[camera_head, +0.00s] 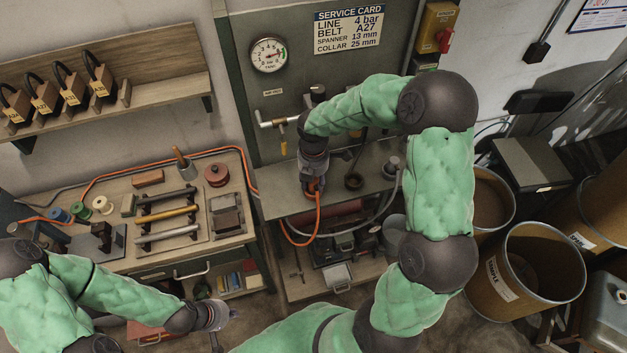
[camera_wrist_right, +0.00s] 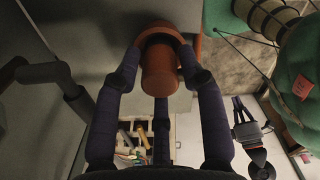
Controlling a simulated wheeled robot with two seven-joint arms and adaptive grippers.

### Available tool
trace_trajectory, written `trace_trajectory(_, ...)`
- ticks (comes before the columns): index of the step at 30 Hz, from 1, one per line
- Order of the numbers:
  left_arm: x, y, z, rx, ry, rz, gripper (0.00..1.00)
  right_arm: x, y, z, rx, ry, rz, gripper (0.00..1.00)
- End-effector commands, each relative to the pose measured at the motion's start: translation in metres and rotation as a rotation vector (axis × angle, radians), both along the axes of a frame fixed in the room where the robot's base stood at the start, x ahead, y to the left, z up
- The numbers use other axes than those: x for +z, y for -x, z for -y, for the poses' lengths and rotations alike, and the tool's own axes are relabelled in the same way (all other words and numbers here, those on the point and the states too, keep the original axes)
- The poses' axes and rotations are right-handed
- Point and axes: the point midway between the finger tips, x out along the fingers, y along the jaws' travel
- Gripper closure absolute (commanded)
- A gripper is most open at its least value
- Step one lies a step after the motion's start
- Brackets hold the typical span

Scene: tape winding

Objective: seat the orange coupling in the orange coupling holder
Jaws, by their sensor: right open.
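The orange coupling (camera_wrist_right: 160,68) shows in the right wrist view as a short cylinder below a wider orange collar. It also shows in the head view (camera_head: 314,187) at the front edge of the grey bench, with an orange hose hanging below it. My right gripper (camera_wrist_right: 162,55) is open, with its dark fingers around the coupling; I cannot tell whether they touch it. I cannot clearly make out the orange coupling holder or whether the coupling is seated in it. My left gripper (camera_head: 226,314) is low at the lower left, away from the coupling, and its jaws are unclear.
The grey bench (camera_head: 275,203) carries a dark round fitting (camera_head: 353,181) and a grey fitting (camera_head: 391,165). A brass valve (camera_head: 281,122) is on the panel behind. A wooden bench (camera_head: 238,185) with tools stands left. Drums (camera_head: 528,265) stand right.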

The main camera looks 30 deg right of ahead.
Motion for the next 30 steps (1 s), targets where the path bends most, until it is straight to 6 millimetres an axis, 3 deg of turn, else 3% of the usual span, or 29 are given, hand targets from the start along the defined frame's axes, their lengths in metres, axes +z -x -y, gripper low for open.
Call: trace_trajectory(30,0.062,0.000,0.000,0.000,0.000,0.000,1.00,0.073,0.000,0.000,0.000,0.000,0.000,0.59)
